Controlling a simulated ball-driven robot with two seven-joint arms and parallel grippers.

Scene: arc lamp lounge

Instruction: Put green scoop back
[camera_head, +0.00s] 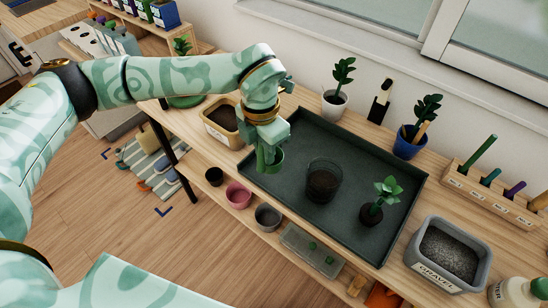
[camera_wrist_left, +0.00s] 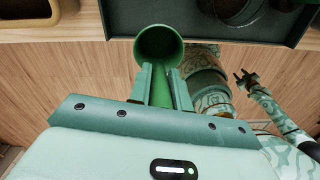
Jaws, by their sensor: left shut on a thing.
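The green scoop (camera_head: 273,162) is held in my left gripper (camera_head: 267,148), over the left end of the dark tray (camera_head: 300,125). In the left wrist view, the shut fingers (camera_wrist_left: 164,85) grip the scoop's handle, and its round cup (camera_wrist_left: 160,46) points away from the palm. I cannot make out anything in the cup. My right gripper (camera_wrist_left: 246,78) shows small in the left wrist view, with its two fingers apart and nothing between them; the head view does not show it.
A soil bin (camera_head: 209,126) stands left of the tray. A clear pot of soil (camera_head: 322,182) and a seedling (camera_head: 374,210) stand in the tray. A gravel bin (camera_head: 477,270) and tool rack (camera_head: 497,202) are at right. Small pots, one pink (camera_head: 238,195), sit below the front edge.

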